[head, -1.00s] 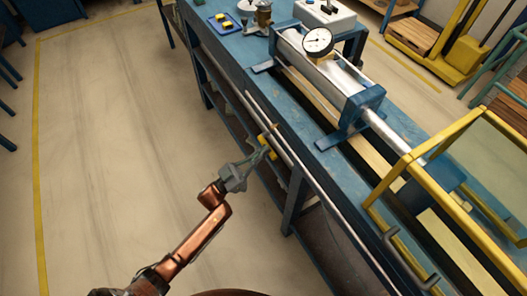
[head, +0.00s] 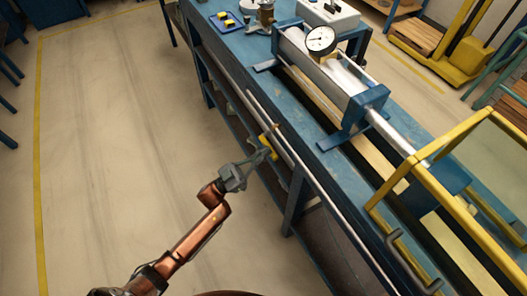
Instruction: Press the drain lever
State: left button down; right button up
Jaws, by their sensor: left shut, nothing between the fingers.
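A small yellow lever piece (head: 266,146), which looks like the drain lever, sits at the near side of the blue bench, beside the long grey pipe along its edge. My left gripper (head: 268,153) is shut with nothing between its fingers. Its fingertips are at the yellow piece and partly cover it. I cannot tell whether they touch it or are just in front of it. My right gripper is not in view.
The blue bench (head: 300,112) carries a silver cylinder in blue brackets with a round dial gauge (head: 321,39). A yellow-framed guard (head: 440,150) stands at the right. A blue tray (head: 226,22) lies at the far end. The floor (head: 110,150) on the left is clear.

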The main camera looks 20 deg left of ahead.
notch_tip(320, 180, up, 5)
jog(key=b, duration=0.2)
pick_arm(q)
jog(key=w+a+f+m+g+b, duration=0.2)
jog(key=f+m+g, duration=0.2)
jog(key=m, duration=0.7)
jog(key=w+a+f+m+g+b, duration=0.2)
jog(key=m+g, duration=0.5)
jog(key=m, duration=0.4)
jog(key=shift+a+f+m+g+h+b, duration=0.3)
jog(key=shift+a+f+m+h+b, duration=0.15)
jog(key=shift+f, duration=0.6)
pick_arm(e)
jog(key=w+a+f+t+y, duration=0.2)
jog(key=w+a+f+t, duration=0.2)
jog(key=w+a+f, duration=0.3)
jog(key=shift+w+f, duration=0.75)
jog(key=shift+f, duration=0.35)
pick_arm(q)
jog(key=shift+a, duration=0.15)
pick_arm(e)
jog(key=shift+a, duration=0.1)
pick_arm(q)
jog(key=shift+r, duration=0.1)
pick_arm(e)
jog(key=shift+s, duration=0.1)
